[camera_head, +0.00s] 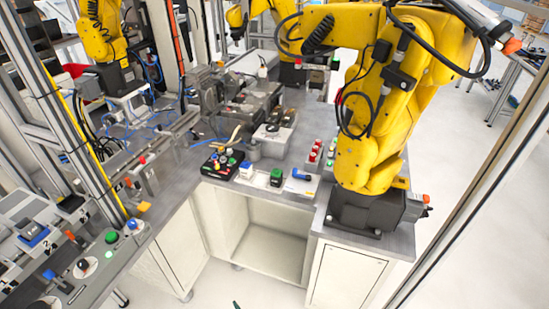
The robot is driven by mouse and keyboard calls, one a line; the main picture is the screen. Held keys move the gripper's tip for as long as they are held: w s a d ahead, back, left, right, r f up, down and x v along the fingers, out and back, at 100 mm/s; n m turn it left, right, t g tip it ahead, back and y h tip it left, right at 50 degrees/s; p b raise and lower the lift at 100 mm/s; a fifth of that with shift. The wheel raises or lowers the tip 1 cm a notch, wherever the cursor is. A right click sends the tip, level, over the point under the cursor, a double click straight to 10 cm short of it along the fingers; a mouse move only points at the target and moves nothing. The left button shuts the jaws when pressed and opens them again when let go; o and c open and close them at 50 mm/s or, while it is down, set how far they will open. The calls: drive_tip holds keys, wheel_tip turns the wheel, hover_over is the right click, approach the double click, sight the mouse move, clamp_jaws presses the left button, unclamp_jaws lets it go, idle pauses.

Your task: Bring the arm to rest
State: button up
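My gripper is not in the head view, and I see no part of my arm that I can name for sure. A small dark green tip (237,304) shows at the bottom edge; I cannot tell what it belongs to. A large yellow industrial arm (372,150) stands on a dark base at the right end of the grey workbench (190,168). It is a fixture of the place.
More yellow arms stand at the back left (103,35) and back middle. A button box (222,164) and small parts lie on the bench. A control panel (95,262) fills the lower left.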

drive_tip(key=s+d+r+m+t+h, duration=0.25)
drive_tip(key=s+d+r, duration=0.55)
drive_tip(key=s, duration=0.4)
drive_tip(key=s+d+r+m+t+h, duration=0.2)
drive_tip(key=s+d+r+m+t, duration=0.3)
drive_tip(key=s+r, duration=0.6)
drive_tip(key=s+d+r, duration=0.4)
drive_tip(key=s+r, duration=0.2)
drive_tip(key=r, duration=0.6)
drive_tip(key=shift+s+d+g, duration=0.15)
drive_tip(key=shift+s+g, duration=0.2)
drive_tip(key=shift+s, duration=0.05)
